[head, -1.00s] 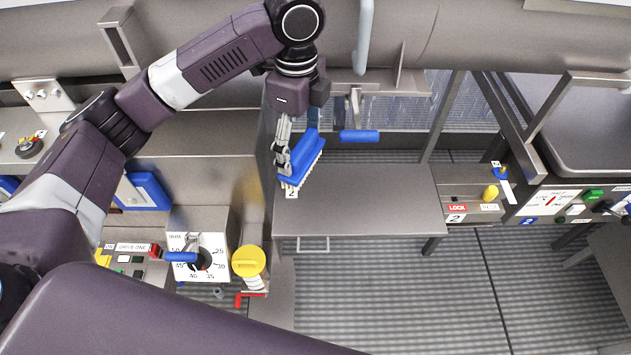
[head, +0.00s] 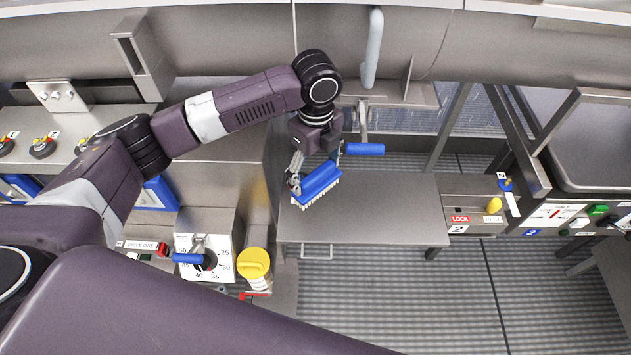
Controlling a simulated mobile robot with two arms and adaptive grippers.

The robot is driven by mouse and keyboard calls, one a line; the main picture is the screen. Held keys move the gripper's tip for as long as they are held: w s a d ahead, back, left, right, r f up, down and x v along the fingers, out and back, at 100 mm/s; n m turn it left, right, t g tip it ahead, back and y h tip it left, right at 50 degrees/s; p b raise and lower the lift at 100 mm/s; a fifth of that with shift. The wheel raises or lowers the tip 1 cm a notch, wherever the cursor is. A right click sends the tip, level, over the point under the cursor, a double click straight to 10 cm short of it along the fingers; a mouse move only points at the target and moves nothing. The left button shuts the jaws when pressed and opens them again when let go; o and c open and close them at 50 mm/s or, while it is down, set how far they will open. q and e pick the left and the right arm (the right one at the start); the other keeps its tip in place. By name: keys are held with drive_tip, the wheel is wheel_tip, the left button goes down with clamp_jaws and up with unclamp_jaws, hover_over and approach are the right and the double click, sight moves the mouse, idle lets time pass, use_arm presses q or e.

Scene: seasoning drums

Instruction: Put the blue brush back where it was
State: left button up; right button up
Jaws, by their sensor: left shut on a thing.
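The blue brush (head: 321,179) has a blue back and pale bristles. My left gripper (head: 296,178) is shut on it, at its left end. The brush is tilted, bristles down, over the left part of a grey metal shelf (head: 385,215). I cannot tell whether the bristles touch the shelf. A second arm of mine crosses the bottom of the head view, but no right gripper shows.
A blue handle (head: 364,149) sticks out just behind the brush. A yellow-lidded container (head: 253,264) and a dial panel (head: 207,243) stand at the lower left. A lock box (head: 475,215) sits at the shelf's right. The shelf's middle is bare.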

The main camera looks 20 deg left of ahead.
sight(316, 186)
use_arm(q)
wheel_tip(316, 186, down, 5)
drive_tip(key=shift+r+p, duration=0.1)
drive_tip(key=shift+p, duration=0.4)
drive_tip(key=shift+f, duration=0.35)
drive_tip(key=shift+f, duration=0.1)
drive_tip(key=o, duration=1.3)
wheel_tip(316, 186, up, 11)
drive_tip(key=b, duration=0.3)
drive_tip(key=shift+w, duration=0.1)
drive_tip(key=shift+r, duration=0.65)
